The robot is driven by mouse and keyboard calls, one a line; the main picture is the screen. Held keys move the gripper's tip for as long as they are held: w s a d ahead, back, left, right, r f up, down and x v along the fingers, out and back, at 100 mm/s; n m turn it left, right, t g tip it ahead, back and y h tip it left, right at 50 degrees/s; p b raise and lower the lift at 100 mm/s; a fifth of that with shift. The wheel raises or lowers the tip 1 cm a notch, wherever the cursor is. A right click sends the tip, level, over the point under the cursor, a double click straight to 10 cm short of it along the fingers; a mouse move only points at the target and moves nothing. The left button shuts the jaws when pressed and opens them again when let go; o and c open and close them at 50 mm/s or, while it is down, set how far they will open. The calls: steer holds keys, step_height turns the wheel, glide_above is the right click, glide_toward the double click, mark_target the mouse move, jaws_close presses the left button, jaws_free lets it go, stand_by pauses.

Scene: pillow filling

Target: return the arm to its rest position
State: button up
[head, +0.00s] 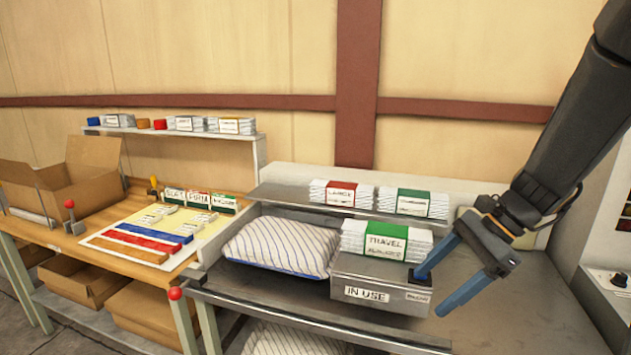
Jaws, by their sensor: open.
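My arm (575,130) comes in from the upper right of the head view. My gripper (428,294) points down and to the left, with its two blue fingers spread apart and nothing between them. One finger is at the right side of the grey "IN USE" box (385,294); I cannot tell whether it touches. The other finger is in front and to the right, over the grey bench (530,310). A white bundle with a green "TRAVEL" band (386,241) lies on top of the box.
A striped pillow (283,247) lies left of the box. A shelf (300,196) behind holds a red-banded bundle (341,193) and a green-banded bundle (413,203). A wooden table (55,238) with an open carton (80,190) stands left. The bench's right part is clear.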

steer(key=s+a+f+n+h, duration=0.2)
steer(key=s+f+n+h, duration=0.1)
steer(key=n, duration=0.5)
steer(key=s+a+f+n+h, duration=0.2)
steer(key=s+f+n+h, duration=0.1)
steer(key=s+n, duration=0.3)
steer(key=n+h, duration=0.1)
steer(key=n, duration=0.1)
steer(key=shift+a+n+t, duration=0.3)
steer(key=shift+a+n, duration=0.05)
steer(key=shift+n, duration=0.05)
